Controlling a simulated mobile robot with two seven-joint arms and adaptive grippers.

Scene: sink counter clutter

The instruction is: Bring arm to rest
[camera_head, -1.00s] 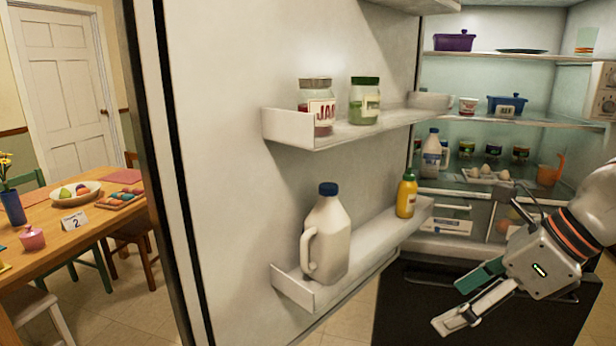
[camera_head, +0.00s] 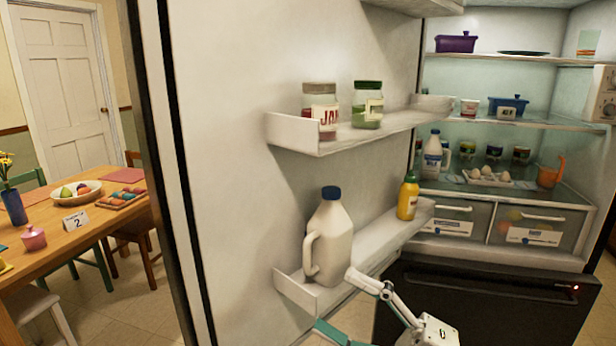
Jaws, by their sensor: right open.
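My right gripper (camera_head: 336,299) is low in the head view, in front of the fridge door's lower shelf. Its two fingers, one whitish and one teal, are spread wide with nothing between them. The whitish fingertip appears close to the base of a white milk jug (camera_head: 329,240) with a blue cap; I cannot tell whether they touch. The jug stands upright on the lower door shelf (camera_head: 296,290). Most of my right arm is below the frame edge. My left gripper is not in view.
The fridge door (camera_head: 225,180) stands open. A yellow bottle (camera_head: 407,197) is on the lower door shelf; a jam jar (camera_head: 320,108) and a green-lidded jar (camera_head: 368,104) are above. Stocked fridge shelves lie right, above a dark drawer (camera_head: 480,300). A dining table (camera_head: 60,244) is left.

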